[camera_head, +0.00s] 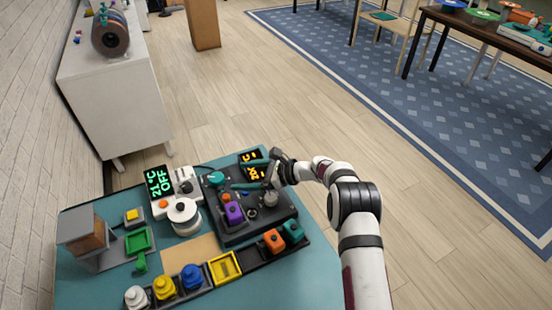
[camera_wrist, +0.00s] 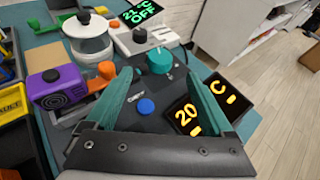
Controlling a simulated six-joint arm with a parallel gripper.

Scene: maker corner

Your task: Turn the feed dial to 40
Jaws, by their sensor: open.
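A teal dial (camera_head: 216,178) with a pale pointer mark sits on the black control unit (camera_head: 240,232). It also shows in the wrist view (camera_wrist: 160,60), beyond and between the fingertips. I can read no label naming it as the feed dial. A tilted display (camera_wrist: 187,118) on the unit reads 20 in orange, and a second display (camera_wrist: 218,88) reads what looks like C. My gripper (camera_head: 237,174) is open and empty above the unit, its teal fingers apart and short of the dial. A grey knob (camera_head: 270,199) stands on the unit below my gripper.
A purple block (camera_head: 233,212) and a blue button (camera_wrist: 145,106) are on the unit. A white device (camera_head: 183,213) with a 21°C OFF display (camera_head: 159,181) stands left. Bins with coloured pieces line the front. A grey stand (camera_head: 82,232) is at far left.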

